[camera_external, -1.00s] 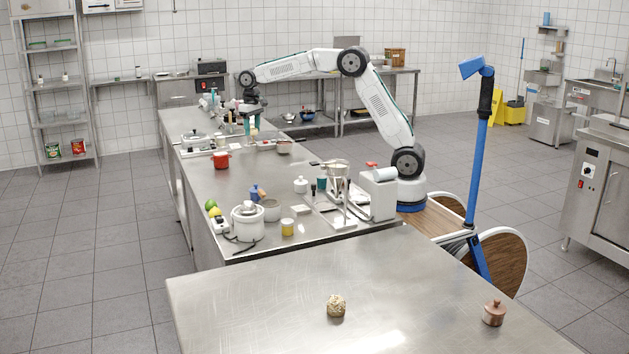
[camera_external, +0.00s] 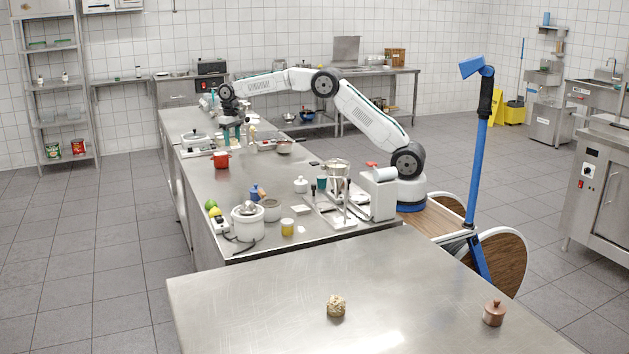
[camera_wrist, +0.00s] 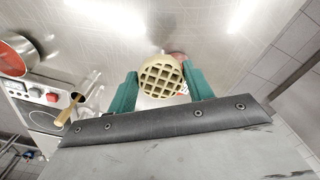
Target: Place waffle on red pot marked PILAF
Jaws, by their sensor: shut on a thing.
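The waffle (camera_wrist: 161,77), a round pale yellow disc with a square grid, sits between the green fingers of my gripper (camera_wrist: 160,88) in the wrist view. My gripper is shut on it, its face towards the wrist camera. In the external view my gripper (camera_external: 231,136) hangs over the far part of the long steel counter, and the waffle cannot be made out there. A small red pot (camera_external: 221,159) stands on the counter just nearer the camera than the gripper; its marking is not readable. In the wrist view a reddish thing (camera_wrist: 178,55) shows partly behind the waffle; I cannot tell if it is the pot.
A steel bowl (camera_external: 284,147) stands right of the red pot.

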